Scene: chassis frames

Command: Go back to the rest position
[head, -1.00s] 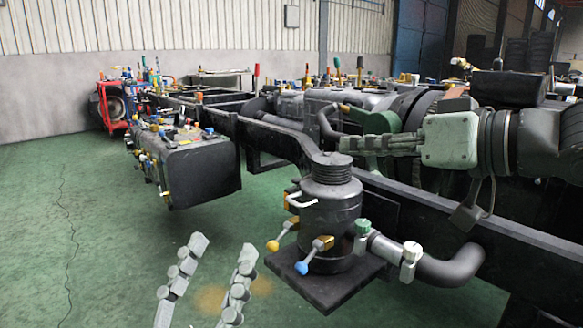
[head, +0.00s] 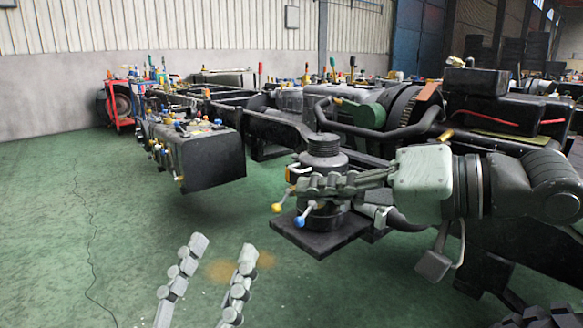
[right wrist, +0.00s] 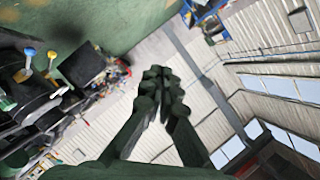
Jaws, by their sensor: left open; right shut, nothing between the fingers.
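My left gripper (head: 222,248) is open and empty at the bottom of the head view, over the green floor. My right gripper (head: 302,186) is shut with nothing held. Its arm comes in from the right, and its fingers point left across the front of a black cylinder (head: 325,152) on the chassis frame. I cannot tell whether they touch it. In the right wrist view my right gripper's fingers (right wrist: 160,78) meet at their tips, with wall and floor behind them.
The long dark chassis frame (head: 275,128) runs from back left to front right. The cylinder's square base plate (head: 318,238) and a lever with a blue knob (head: 301,220) lie below my right gripper. A black tank (head: 205,157) hangs further left. The green floor (head: 90,230) at left is clear.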

